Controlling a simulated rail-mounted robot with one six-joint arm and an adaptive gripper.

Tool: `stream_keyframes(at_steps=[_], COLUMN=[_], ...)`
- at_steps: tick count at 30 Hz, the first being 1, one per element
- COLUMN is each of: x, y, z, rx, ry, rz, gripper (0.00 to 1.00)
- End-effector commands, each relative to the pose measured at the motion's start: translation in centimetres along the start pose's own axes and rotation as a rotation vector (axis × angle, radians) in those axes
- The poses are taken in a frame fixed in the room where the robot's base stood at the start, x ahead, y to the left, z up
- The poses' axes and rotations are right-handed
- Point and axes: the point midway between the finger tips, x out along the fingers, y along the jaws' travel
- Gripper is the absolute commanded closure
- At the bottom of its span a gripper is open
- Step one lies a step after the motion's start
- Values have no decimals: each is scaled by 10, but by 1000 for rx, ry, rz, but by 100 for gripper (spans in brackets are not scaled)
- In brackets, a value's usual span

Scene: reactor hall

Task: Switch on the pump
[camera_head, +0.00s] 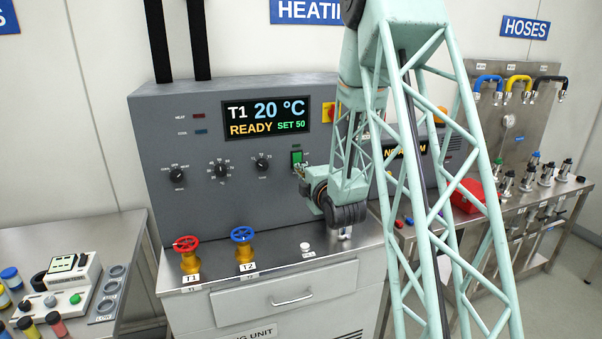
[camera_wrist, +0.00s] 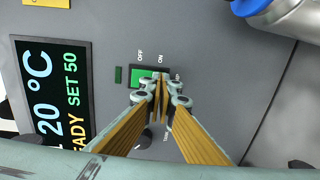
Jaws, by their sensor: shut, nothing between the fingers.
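The pump switch is a green rocker (camera_head: 296,157) on the grey heating unit's front panel, right of the knobs. In the wrist view the green rocker (camera_wrist: 142,75) sits beside the printed words OFF and ON. My gripper (camera_wrist: 161,92) is shut and empty, its fingertips over the ON side of the switch, hiding part of it. I cannot tell whether they touch it or which way the rocker is tipped. In the head view my gripper (camera_head: 302,172) is just below the switch. A small dark green rectangle (camera_wrist: 118,75) is next to the switch.
The display (camera_head: 279,118) reads T1 20 °C, READY, SET 50. Black knobs (camera_head: 221,168) line the panel to the left. Red (camera_head: 187,243) and blue (camera_head: 242,234) valve wheels stand on the ledge below. A red box (camera_head: 466,195) is at the right.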

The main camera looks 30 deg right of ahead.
Motion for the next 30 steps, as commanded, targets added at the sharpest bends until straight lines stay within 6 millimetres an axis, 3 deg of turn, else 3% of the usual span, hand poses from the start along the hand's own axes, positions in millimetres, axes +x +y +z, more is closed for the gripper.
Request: stream_keyframes(at_steps=[30], x=[4], y=[-2], z=[0], rx=[0], ry=[0], rz=[51], gripper=[100])
